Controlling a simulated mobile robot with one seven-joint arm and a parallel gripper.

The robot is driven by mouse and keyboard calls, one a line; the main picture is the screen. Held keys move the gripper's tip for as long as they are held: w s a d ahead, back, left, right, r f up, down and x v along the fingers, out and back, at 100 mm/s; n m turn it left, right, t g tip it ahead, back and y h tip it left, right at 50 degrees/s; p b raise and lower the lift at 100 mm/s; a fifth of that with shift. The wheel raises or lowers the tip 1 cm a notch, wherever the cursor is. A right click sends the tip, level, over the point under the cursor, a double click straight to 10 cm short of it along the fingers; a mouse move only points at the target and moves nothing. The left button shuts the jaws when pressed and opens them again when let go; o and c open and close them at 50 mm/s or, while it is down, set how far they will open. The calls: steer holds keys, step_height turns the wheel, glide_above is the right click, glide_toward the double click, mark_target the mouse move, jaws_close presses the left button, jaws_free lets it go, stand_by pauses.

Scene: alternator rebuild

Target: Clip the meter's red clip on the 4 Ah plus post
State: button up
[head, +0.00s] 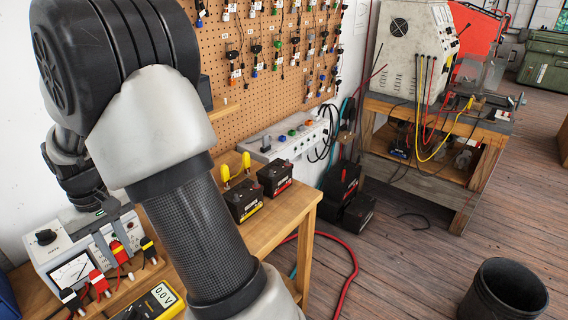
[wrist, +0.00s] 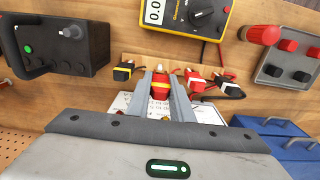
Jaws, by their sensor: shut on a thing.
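My gripper (wrist: 163,88) is shut on a red clip with a yellow band (wrist: 162,80), which sits between the two fingers. In the head view my gripper (head: 113,238) is at the lower left, with the red clip (head: 119,253) at its fingertips, above the bench. The yellow meter (head: 160,298) lies on the bench and reads 0.0 V; it also shows in the wrist view (wrist: 190,16). Two small black batteries stand farther along the bench, one with a yellow stripe (head: 243,203) and one with a red stripe (head: 275,178). Their ratings are too small to read.
A black-and-yellow clip (head: 149,250), a red-and-white clip (head: 98,282) and a black-and-white clip (head: 70,299) are beside the held clip. A dial instrument (head: 47,252) stands behind. Two yellow bulb-shaped things (head: 246,160) rise by the batteries. A grey switch box (head: 290,140) stands beyond.

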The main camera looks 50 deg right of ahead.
steer(key=shift+r, duration=0.1)
step_height(320, 180, up, 11)
steer(key=p, duration=0.9)
steer(key=shift+r, duration=0.1)
steer(key=s+d+p, duration=0.2)
steer(key=d, duration=2.5)
steer(key=s+d+p, duration=0.3)
steer(key=d, duration=2.5)
steer(key=shift+a+f+b, duration=0.15)
steer(key=shift+f+b, duration=0.4)
steer(key=shift+f, duration=0.95)
steer(key=shift+a+f+b, duration=0.15)
steer(key=shift+f+b, duration=0.35)
steer(key=shift+f, duration=1)
steer(key=shift+f+b, duration=0.5)
steer(key=shift+f, duration=0.7)
